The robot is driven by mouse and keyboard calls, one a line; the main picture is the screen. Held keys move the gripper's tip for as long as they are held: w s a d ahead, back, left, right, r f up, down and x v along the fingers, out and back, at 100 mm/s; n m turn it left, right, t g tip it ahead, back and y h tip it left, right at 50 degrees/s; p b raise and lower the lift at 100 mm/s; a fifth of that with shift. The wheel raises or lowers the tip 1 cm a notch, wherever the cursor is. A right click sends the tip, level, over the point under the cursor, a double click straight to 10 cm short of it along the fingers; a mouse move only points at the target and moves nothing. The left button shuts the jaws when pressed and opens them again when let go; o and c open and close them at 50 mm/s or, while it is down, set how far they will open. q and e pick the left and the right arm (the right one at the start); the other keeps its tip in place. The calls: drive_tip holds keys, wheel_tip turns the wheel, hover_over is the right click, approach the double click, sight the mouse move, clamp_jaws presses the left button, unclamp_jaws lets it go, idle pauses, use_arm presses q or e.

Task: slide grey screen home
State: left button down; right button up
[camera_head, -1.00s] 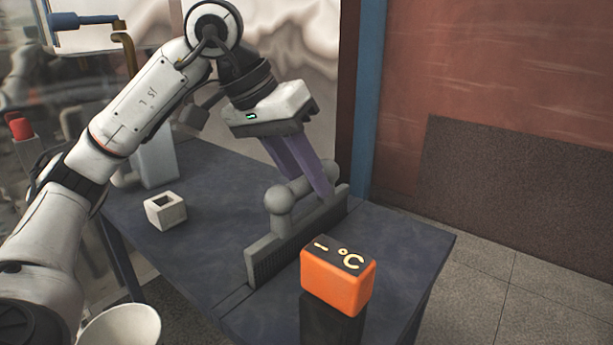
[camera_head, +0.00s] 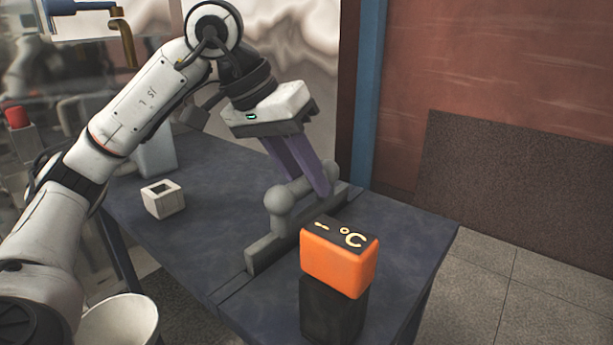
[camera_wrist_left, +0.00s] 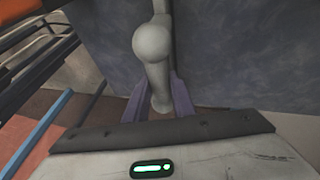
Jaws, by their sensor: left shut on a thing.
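The grey screen (camera_head: 268,253) stands upright in a slot across the dark table, with only its upper rim and knobbed handle (camera_head: 279,203) above the tabletop. Its mesh is out of sight. My left gripper (camera_head: 308,190) has its purple fingers pointing down and is shut on the far end of the handle. In the left wrist view the round grey knob (camera_wrist_left: 152,42) and handle bar show, with the bar's end between the fingers (camera_wrist_left: 158,105). My right gripper is not in view.
An orange block with a °C marking (camera_head: 338,268) stands on a dark post in front of the screen, hiding part of the table. A small white open cube (camera_head: 163,200) sits on the blue-grey table (camera_head: 225,185). A white bowl (camera_head: 118,320) is at lower left.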

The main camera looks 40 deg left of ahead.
use_arm(q)
drive_tip(key=shift+f+b, duration=0.45)
drive_tip(key=shift+f, duration=0.05)
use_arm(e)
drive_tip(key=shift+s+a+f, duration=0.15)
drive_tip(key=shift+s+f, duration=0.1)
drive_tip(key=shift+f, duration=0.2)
use_arm(q)
drive_tip(key=c, duration=1.4)
unclamp_jaws()
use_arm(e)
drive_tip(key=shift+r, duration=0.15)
use_arm(q)
drive_tip(key=shift+s+r, duration=0.1)
drive_tip(key=shift+r, duration=0.2)
drive_tip(key=p+v, duration=0.3)
drive_tip(key=v, duration=0.6)
drive_tip(key=shift+r, duration=0.4)
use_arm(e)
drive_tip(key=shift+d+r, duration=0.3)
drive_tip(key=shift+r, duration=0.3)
use_arm(q)
drive_tip(key=shift+s+a, duration=0.1)
